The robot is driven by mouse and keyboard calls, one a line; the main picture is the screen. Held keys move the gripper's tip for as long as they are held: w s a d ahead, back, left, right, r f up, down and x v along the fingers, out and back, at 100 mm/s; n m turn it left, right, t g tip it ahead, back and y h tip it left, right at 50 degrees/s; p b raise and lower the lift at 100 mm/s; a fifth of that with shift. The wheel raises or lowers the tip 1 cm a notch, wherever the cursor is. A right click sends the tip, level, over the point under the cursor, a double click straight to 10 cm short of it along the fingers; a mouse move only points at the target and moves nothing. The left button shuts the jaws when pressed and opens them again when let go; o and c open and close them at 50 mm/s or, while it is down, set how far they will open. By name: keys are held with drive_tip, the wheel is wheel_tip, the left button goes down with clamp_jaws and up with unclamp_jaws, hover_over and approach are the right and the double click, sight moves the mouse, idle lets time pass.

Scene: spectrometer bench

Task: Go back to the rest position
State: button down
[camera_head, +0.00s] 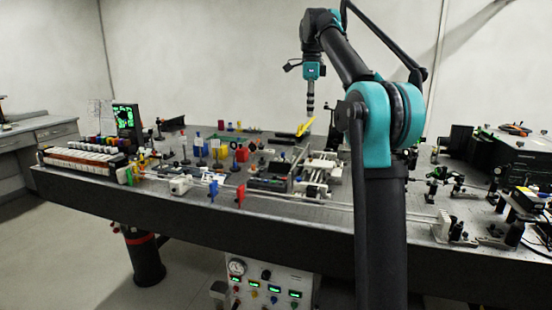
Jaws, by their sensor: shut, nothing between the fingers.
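My gripper (310,108) hangs pointing down from the teal wrist of my arm, above the middle of the optical table (330,225). It is shut, with nothing seen in it. In the picture its tip is just above a yellow part (304,127) on the table; how far apart they are in depth I cannot tell. My arm rises at the right of centre and bends over to the left, hiding part of the table behind it.
White blocks in a row (84,161) and a small green-lit screen (127,120) stand at the left. Coloured optics crowd the middle. A large black instrument (512,150) stands at the right. A control panel (266,284) is below the front edge. The air around the gripper looks clear.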

drive_tip(key=s+d+f+n+t, duration=0.1)
drive_tip(key=s+d+f+n, duration=0.1)
drive_tip(key=s+f+n, duration=0.65)
drive_tip(key=s+d+f+n+t, duration=0.15)
drive_tip(key=s+f, duration=0.35)
drive_tip(key=f, duration=0.9)
drive_tip(key=s+d+f+n+t, duration=0.1)
drive_tip(key=s+d+f+n, duration=0.35)
drive_tip(key=f, duration=0.65)
drive_tip(key=s+f+n, duration=0.5)
drive_tip(key=s+f, duration=0.7)
drive_tip(key=s, duration=0.3)
drive_tip(key=shift+s+a+f+n, duration=0.25)
drive_tip(key=shift+s+n, duration=0.1)
drive_tip(key=shift+w+t, duration=0.1)
drive_tip(key=shift+t, duration=0.15)
